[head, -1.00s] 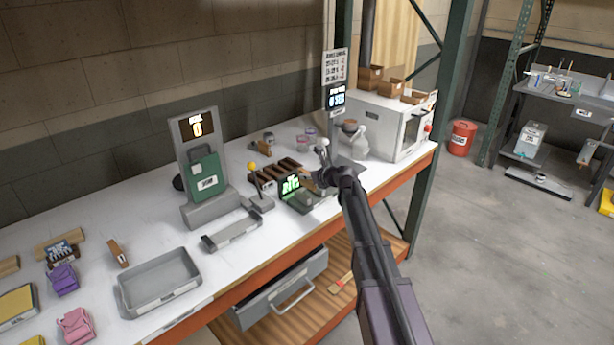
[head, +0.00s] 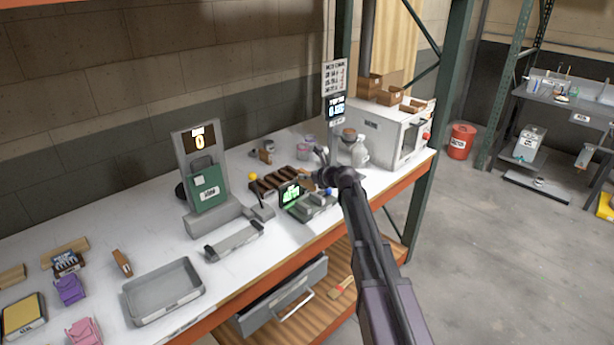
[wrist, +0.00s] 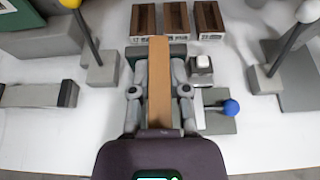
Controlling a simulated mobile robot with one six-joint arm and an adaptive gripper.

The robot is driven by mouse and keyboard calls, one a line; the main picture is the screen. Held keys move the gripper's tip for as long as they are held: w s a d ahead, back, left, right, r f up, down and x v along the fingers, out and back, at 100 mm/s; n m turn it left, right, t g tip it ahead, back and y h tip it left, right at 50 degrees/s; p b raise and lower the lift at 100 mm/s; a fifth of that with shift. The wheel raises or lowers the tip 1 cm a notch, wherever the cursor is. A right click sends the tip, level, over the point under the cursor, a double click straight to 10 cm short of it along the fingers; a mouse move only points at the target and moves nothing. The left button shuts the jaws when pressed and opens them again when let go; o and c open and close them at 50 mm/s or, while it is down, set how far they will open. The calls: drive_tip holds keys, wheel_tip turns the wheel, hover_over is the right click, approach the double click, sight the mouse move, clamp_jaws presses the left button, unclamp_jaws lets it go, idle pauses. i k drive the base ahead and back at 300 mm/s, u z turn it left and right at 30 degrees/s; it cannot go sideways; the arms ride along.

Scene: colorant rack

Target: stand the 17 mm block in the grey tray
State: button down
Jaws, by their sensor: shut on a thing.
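My gripper (wrist: 160,88) is shut on a long, light-brown wooden block (wrist: 159,75), one finger on each side. I cannot read a size on this block. In the head view my gripper (head: 322,179) is over the workbench, behind the green-lit display unit, and the arm partly hides it. The grey tray (head: 133,312) is a shallow, empty rectangular pan at the front left of the bench, well away from my gripper. It is not in the wrist view.
Several dark-brown blocks (wrist: 175,20) with labels lie beyond the held block. Levers with yellow (wrist: 70,3) and blue (wrist: 231,107) knobs stand close by.

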sight(166, 293)
drive_tip(key=u, duration=0.5)
drive_tip(key=k, duration=0.65)
drive_tip(key=u, duration=0.25)
drive_tip(key=i, duration=0.5)
drive_tip(key=u, duration=0.05)
